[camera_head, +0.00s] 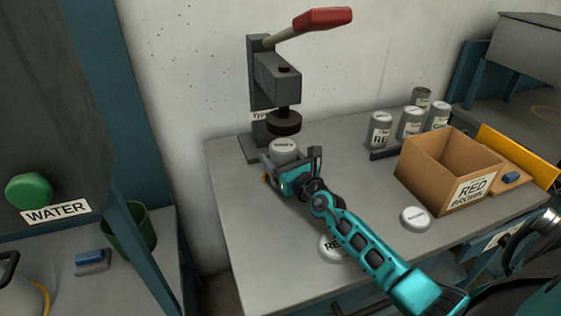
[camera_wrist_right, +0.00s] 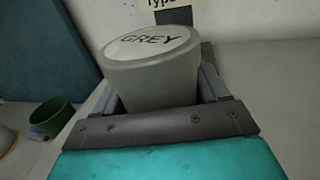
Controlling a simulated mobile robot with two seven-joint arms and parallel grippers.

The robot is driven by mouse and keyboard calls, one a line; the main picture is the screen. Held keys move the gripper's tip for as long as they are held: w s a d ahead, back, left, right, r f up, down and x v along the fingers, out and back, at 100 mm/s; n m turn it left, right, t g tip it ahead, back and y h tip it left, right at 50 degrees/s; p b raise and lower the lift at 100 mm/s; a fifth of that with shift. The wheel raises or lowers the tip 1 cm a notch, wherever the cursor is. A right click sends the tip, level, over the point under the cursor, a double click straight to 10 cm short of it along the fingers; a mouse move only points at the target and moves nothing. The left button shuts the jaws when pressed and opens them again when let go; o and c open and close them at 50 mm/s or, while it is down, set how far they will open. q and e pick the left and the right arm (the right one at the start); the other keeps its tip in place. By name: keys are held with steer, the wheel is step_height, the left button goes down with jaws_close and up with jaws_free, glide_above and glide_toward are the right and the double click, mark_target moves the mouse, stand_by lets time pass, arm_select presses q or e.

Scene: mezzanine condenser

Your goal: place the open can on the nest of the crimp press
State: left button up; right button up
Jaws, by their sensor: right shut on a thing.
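A grey can (camera_head: 284,146) is held upright between the fingers of my right gripper (camera_head: 291,163). In the right wrist view the can (camera_wrist_right: 152,82) has a pale top marked GREY, so its top looks covered, not open. The grey crimp press (camera_head: 275,78) stands at the back left of the table, its red-handled lever (camera_head: 322,18) raised to the right. The can is just below or in front of the press's dark round head (camera_head: 284,122). The nest is hidden behind the can and gripper, so contact cannot be told. My left gripper is not in view.
An open cardboard box (camera_head: 436,165) labelled RED BROWN stands on the table (camera_head: 255,240) at right. Several labelled cans (camera_head: 410,122) stand behind it. A white round lid (camera_head: 415,218) lies before the box. Another labelled round piece (camera_head: 330,247) lies partly under my right arm.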

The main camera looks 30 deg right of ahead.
steer(key=o, duration=0.9)
steer(key=shift+f, duration=0.1)
steer(key=shift+c, duration=0.2)
steer(key=o, duration=0.5)
steer(key=shift+c, duration=0.2)
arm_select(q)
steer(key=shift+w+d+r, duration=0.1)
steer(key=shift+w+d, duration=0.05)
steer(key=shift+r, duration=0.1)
arm_select(e)
steer(key=shift+r, duration=0.3)
steer(key=s, duration=1)
steer(key=shift+s+a+f+p, duration=0.2)
steer(key=shift+s+a+p, duration=0.05)
steer(key=shift+s+p, duration=0.1)
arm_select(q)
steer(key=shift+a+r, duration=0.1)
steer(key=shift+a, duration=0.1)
arm_select(e)
steer(key=shift+s+r, duration=0.1)
steer(key=shift+s, duration=0.6)
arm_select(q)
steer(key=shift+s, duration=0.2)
